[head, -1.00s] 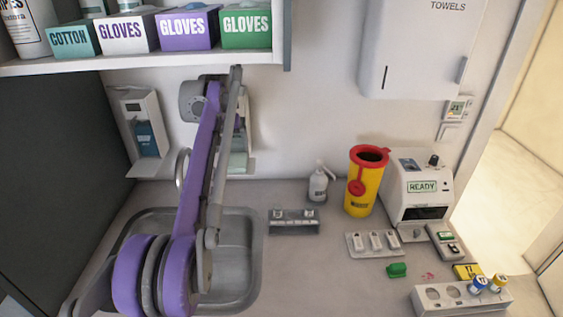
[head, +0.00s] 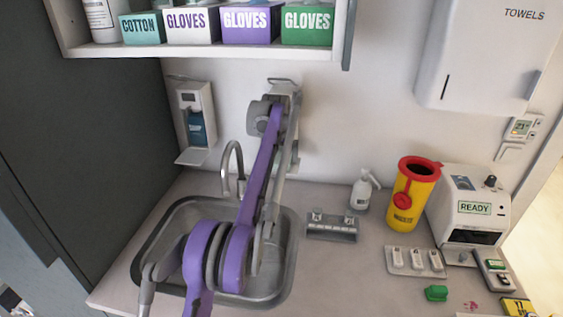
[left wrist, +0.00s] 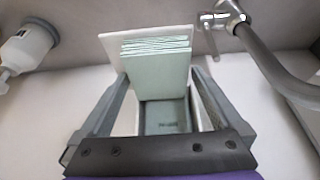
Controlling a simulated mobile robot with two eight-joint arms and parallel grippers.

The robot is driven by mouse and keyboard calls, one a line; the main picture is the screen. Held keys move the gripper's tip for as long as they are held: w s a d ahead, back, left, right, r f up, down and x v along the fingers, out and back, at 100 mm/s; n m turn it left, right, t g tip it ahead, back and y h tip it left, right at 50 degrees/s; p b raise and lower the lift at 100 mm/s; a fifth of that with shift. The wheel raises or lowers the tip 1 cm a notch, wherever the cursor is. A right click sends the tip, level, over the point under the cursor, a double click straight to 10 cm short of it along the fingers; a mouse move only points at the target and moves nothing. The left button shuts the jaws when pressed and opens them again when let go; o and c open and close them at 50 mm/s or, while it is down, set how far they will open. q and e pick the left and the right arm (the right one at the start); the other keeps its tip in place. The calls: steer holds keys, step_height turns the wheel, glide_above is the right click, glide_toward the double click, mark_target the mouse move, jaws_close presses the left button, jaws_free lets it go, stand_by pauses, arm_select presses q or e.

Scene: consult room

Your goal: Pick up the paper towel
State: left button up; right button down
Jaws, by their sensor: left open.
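A stack of pale green folded paper towel (left wrist: 158,68) shows in the left wrist view, against a whitish plate and above a grey and white holder (left wrist: 165,117). My left gripper (left wrist: 159,80) is open, with one finger on each side of the stack. I cannot tell whether the fingers touch it. In the head view my left gripper (head: 268,115) is at the back wall above the sink, and my purple arm hides most of the holder and the towel. My right gripper is not in view.
The sink (head: 160,240) and its curved tap (head: 235,160) lie below my arm. A soap dispenser (head: 195,125) is on the wall to the left. A shelf of glove boxes (head: 250,25) hangs above. A yellow bin (head: 412,198) and white device (head: 470,210) stand right.

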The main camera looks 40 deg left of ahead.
mark_target(281, 162)
arm_select(q)
steer(key=shift+c, duration=0.3)
steer(key=c, duration=1)
steer(key=shift+r, duration=0.15)
